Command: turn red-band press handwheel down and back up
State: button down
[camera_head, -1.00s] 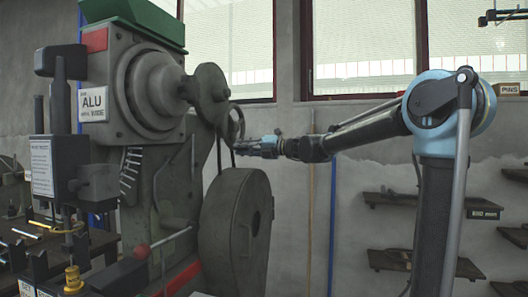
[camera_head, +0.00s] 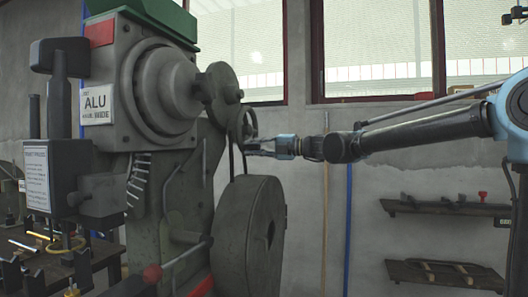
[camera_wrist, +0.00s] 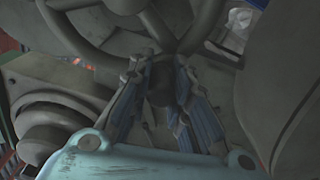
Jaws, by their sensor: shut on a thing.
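The press (camera_head: 150,85) carries a red band (camera_head: 102,32) at its upper left and a plate reading ALU. Its handwheel (camera_head: 237,142) is a thin dark ring seen nearly edge-on at the right side. In the wrist view the handwheel (camera_wrist: 165,38) shows its rim and spokes across the top. My gripper (camera_head: 247,146) reaches it from the right. In the wrist view the fingers of my gripper (camera_wrist: 160,82) are closed on a dark part of the wheel. The exact contact is shadowed and partly hidden by the fingers.
A large round drum (camera_head: 250,235) stands below the handwheel. Wall shelves (camera_head: 445,209) hang at the right. The wall beneath the windows is mostly bare.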

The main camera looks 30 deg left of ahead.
jog(key=shift+r, duration=0.1)
dwell(0.4)
jog(key=c, duration=1.4)
grip_release()
jog(key=shift+d, duration=0.1)
jog(key=shift+c, duration=0.2)
jog(key=shift+d, duration=0.1)
jog(key=w+d, duration=0.1)
jog(key=d, duration=1)
jog(key=shift+w+d, duration=0.35)
jog(key=shift+w, duration=0.05)
